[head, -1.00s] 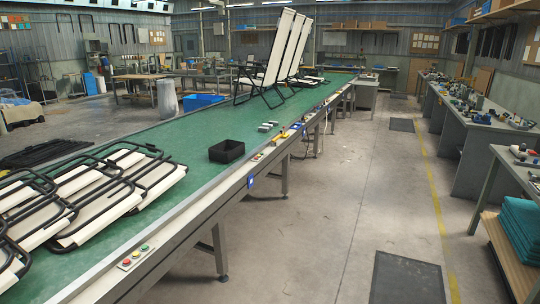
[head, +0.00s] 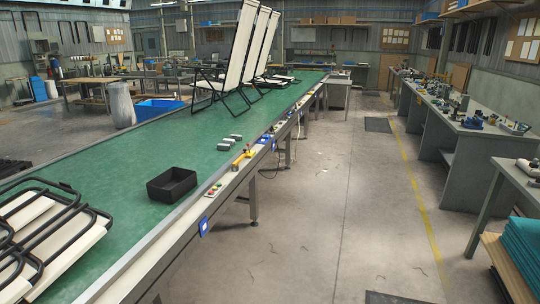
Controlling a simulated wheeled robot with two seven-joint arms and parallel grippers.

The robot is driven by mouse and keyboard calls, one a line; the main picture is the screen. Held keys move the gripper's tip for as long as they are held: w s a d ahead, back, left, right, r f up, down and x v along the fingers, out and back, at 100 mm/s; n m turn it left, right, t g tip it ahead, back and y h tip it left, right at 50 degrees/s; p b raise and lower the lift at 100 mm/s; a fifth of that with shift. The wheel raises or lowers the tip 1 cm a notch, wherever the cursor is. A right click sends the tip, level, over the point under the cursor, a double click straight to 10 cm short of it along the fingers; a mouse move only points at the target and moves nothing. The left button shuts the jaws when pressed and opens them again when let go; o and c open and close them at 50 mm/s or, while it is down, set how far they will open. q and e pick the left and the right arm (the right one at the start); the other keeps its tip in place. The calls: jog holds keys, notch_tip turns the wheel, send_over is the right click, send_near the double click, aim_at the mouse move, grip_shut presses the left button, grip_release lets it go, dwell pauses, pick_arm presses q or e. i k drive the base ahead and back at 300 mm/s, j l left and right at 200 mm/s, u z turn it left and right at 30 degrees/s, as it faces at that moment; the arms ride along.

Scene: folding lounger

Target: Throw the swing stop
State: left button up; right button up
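Several loungers with white panels and black tube frames stand opened on the green bench; the nearest upright lounger (head: 240,45) is ahead of me. Folded loungers (head: 50,240) lie flat in a pile at the lower left. I cannot make out which part is the swing stop; at this distance the details of the frames are too small. Neither of my grippers is in view.
The long green bench (head: 135,155) runs away from me. On it are an open black bin (head: 172,184), small grey parts (head: 229,141) and a yellow item (head: 243,158) near the edge. The concrete aisle (head: 330,200) at right is clear, with workbenches (head: 470,125) beyond.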

aim_at(245, 154)
jog(key=i, duration=1.75)
